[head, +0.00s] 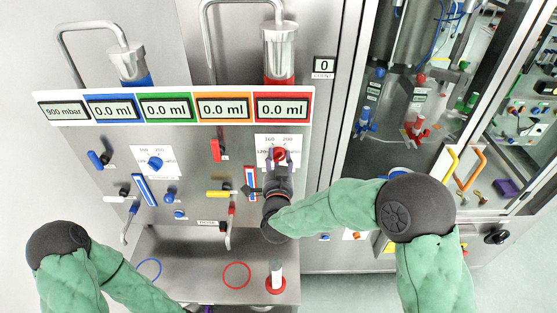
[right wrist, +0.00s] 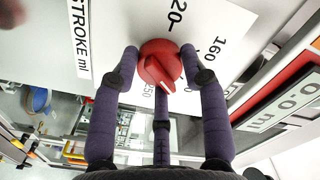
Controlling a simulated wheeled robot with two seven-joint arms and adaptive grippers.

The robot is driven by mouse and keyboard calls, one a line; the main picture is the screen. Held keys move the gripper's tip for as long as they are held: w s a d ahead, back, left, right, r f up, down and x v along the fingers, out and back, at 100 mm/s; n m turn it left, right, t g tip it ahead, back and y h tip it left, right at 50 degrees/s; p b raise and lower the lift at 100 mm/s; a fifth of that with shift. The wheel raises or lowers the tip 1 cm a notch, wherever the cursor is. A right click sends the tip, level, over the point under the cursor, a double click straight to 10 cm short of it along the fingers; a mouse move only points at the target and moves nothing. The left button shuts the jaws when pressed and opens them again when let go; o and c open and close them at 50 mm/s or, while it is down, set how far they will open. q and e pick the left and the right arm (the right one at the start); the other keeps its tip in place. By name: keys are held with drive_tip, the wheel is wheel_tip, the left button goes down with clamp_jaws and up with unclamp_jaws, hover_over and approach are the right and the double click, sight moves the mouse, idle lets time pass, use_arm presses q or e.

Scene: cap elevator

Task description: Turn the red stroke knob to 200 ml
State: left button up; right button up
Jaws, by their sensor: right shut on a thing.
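The red stroke knob (head: 280,154) sits on a white dial plate (head: 291,140) at the right of the panel. The plate's upper edge reads 160 and 200. My right gripper (head: 279,161) reaches it from below and is shut on it. In the right wrist view, the purple fingers stand around the red knob (right wrist: 160,66), two at its sides and one below. Its raised ridge shows, but I cannot tell the exact value it points to. My left gripper (head: 203,309) barely shows at the bottom edge, so its jaws are unclear.
A blue knob (head: 155,163) on a similar dial sits left on the panel. Several small levers surround the dials. The displays above read 900 mbar and 0.0 ml. A red ring (head: 237,275) and a blue ring (head: 150,268) mark the shelf below. A glass cabinet stands right.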

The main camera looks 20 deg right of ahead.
drive_tip(key=shift+n+b, duration=0.5)
drive_tip(key=shift+n, duration=0.6)
drive_tip(key=o, duration=1.1)
drive_tip(key=shift+o, duration=0.2)
drive_tip(key=shift+s, duration=0.1)
drive_tip(key=v, duration=1.2)
